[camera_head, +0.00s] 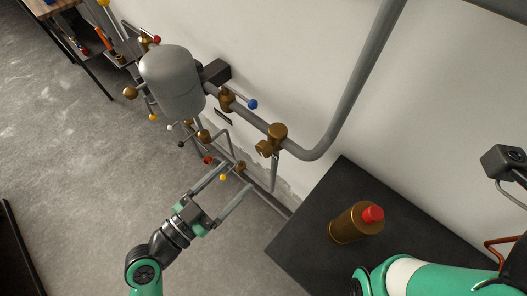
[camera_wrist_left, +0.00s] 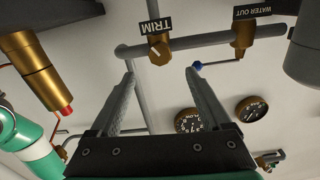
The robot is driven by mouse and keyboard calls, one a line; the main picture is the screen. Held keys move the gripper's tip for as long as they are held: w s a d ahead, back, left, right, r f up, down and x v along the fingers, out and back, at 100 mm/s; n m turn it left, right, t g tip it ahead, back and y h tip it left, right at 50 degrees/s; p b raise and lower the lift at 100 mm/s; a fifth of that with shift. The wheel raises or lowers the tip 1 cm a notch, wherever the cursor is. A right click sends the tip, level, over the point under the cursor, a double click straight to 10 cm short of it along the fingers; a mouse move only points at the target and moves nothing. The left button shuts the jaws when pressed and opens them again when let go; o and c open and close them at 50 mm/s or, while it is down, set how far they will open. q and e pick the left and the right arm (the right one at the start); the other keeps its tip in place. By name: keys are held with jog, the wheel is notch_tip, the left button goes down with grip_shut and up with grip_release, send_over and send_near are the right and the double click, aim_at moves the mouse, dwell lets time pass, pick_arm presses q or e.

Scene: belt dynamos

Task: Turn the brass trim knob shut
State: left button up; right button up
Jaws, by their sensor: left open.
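The brass trim knob (camera_wrist_left: 158,50) sits on a grey pipe below a dark TRIM label (camera_wrist_left: 157,26) in the left wrist view. Its round face carries a pale pointer mark, lying at a slant. In the head view the brass trim valve (camera_head: 277,134) is on the wall pipe, left of the pipe's bend. My left gripper (camera_head: 238,178) is open and empty, its fingers reaching toward the wall pipework and apart from the knob. In the left wrist view its fingertips (camera_wrist_left: 160,69) lie to either side of and below the knob. My right gripper is not in view.
A valve with a blue-tipped lever (camera_head: 251,104) stands left of the trim valve, near a grey tank (camera_head: 172,80). A black table (camera_head: 300,238) at right bears a brass canister with a red cap (camera_head: 357,222). Smaller pipes and a yellow-tipped lever (camera_head: 223,177) are close to my left fingers.

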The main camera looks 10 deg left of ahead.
aim_at(261, 152)
pick_arm(q)
jog(key=b+x, duration=0.1)
jog(key=x, duration=0.9)
jog(key=shift+w+d+r, duration=0.1)
jog(key=shift+w+d, duration=0.1)
jog(key=shift+w, duration=0.1)
grip_shut()
